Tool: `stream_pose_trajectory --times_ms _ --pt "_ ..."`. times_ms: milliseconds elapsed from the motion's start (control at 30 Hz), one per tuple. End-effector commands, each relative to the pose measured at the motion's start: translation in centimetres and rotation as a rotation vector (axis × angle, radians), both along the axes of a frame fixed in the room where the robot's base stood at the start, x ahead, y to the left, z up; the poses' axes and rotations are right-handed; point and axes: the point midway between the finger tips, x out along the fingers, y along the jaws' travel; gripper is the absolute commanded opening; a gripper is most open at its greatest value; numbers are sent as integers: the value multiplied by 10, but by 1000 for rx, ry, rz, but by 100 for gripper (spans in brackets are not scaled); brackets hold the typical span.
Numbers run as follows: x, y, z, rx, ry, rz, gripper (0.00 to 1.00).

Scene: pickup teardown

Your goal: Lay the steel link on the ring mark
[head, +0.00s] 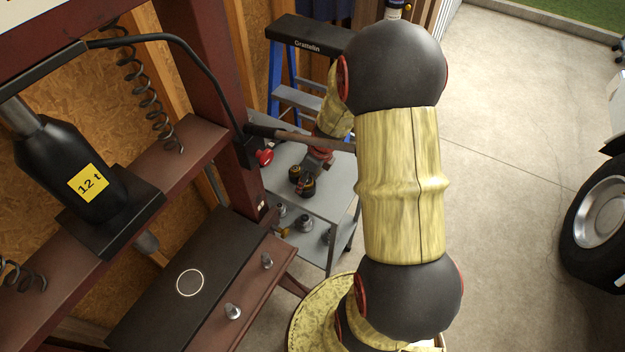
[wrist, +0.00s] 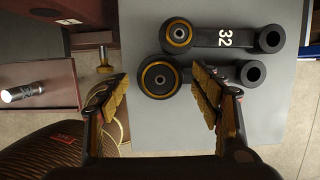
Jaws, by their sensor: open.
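Two dark links with brass-lined round ends lie side by side on a grey table top. The upper link (wrist: 207,37) in the wrist view bears a white "32"; the lower link (wrist: 146,79) is partly hidden by my right finger. I cannot tell which is the steel link. My gripper (wrist: 161,80) is open and empty, with its gold-padded fingers on either side of the lower link's large round end; contact cannot be told. The ring mark (head: 190,283) is a thin white circle on a black plate, bare, at lower left in the head view.
A dark red press frame (head: 215,90) with a black 12 t jack (head: 75,170) stands left of the grey table (head: 335,190). Metal pins (head: 232,311) stand beside the black plate. A stepladder (head: 300,98) is behind; open floor lies right.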

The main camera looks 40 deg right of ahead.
Motion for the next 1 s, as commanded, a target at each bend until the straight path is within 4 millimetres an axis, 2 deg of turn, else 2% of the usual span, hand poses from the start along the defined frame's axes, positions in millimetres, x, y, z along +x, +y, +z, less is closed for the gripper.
stream_pose_trajectory --times_ms 267,1000 --pt "2 0 -4 -1 -1 0 64" --pt "2 0 -4 -1 -1 0 22"
